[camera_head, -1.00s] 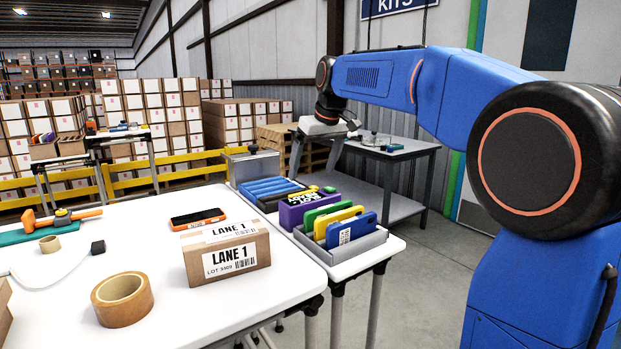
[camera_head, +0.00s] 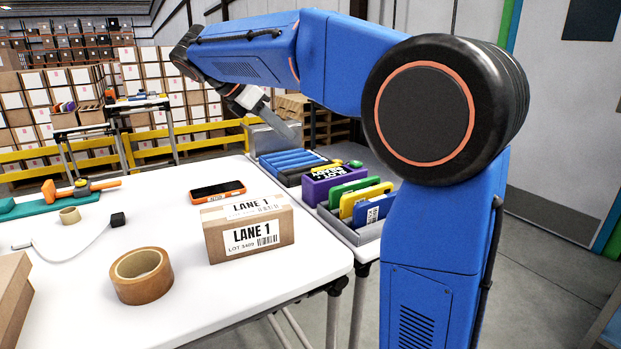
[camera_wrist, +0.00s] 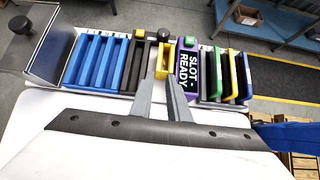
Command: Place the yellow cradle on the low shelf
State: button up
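My gripper (camera_wrist: 161,79) is open, with a gap between its two grey fingers. In the wrist view a small yellow frame-like piece (camera_wrist: 165,58), perhaps the yellow cradle, lies just beyond the fingertips. It stands left of the purple SLOT-READY block (camera_wrist: 188,72), and I see no grip on it. In the head view my gripper hangs over the far end of the table, and its fingertips are hard to make out. A yellow upright piece (camera_head: 366,199) stands between green and blue ones in a grey tray (camera_head: 369,234). I cannot make out the low shelf for certain.
A LANE 1 carton (camera_head: 248,232), a tape roll (camera_head: 141,275) and an orange-edged device (camera_head: 217,191) stand on the white table (camera_head: 200,320). Blue racks (camera_wrist: 97,62) and an upright grey panel (camera_wrist: 57,43) are left of my fingers. A blue bench (camera_wrist: 270,22) is far right.

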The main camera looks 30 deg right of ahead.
aim_at(324, 167)
jog(key=x, duration=1.7)
jog(key=shift+f, duration=0.15)
grip_shut()
